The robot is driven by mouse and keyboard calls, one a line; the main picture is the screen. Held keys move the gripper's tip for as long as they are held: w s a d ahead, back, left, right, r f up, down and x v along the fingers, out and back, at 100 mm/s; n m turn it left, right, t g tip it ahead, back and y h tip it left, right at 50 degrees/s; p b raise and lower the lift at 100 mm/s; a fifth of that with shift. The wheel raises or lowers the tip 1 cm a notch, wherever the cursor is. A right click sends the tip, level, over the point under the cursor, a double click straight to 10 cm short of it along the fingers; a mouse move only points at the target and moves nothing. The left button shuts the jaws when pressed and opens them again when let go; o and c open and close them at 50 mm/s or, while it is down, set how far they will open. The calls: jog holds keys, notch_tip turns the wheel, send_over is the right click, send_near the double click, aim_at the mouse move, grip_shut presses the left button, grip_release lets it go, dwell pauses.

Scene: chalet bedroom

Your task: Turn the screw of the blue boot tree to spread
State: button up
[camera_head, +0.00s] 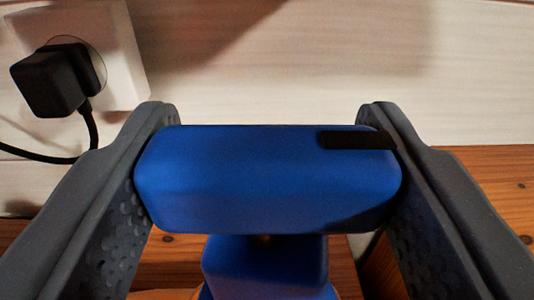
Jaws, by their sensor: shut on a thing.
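The blue boot tree fills the lower middle of the view. Its wide blue screw knob (265,185) lies crosswise, with a short black mark (357,140) near its right end. Below it is a narrower blue block (265,268), part of the boot tree, cut off by the bottom edge. My gripper (265,150) has one grey finger at each end of the knob and is shut on it. The screw shaft is mostly hidden under the knob.
A white wall socket (125,50) with a black plug (50,80) and its cable is at the upper left, on pale wall boards (330,60). A brown wooden surface (500,175) shows at the lower right.

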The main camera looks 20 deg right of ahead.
jog(key=h+p, duration=0.1)
jog(key=p, duration=0.2)
jog(key=shift+a+r+m+g, duration=0.1)
jog(key=shift+r+m+g, duration=0.1)
jog(key=shift+m+g, duration=0.15)
jog(key=shift+f+m+g+h+p, duration=0.15)
jog(key=shift+m+g+h+p, duration=0.1)
jog(key=shift+m+h+p, duration=0.45)
jog(key=shift+n, duration=0.25)
jog(key=o, duration=1)
jog(key=p+v, duration=0.1)
jog(key=v, duration=1.2)
jog(key=shift+s, duration=0.4)
jog(key=shift+f, duration=0.1)
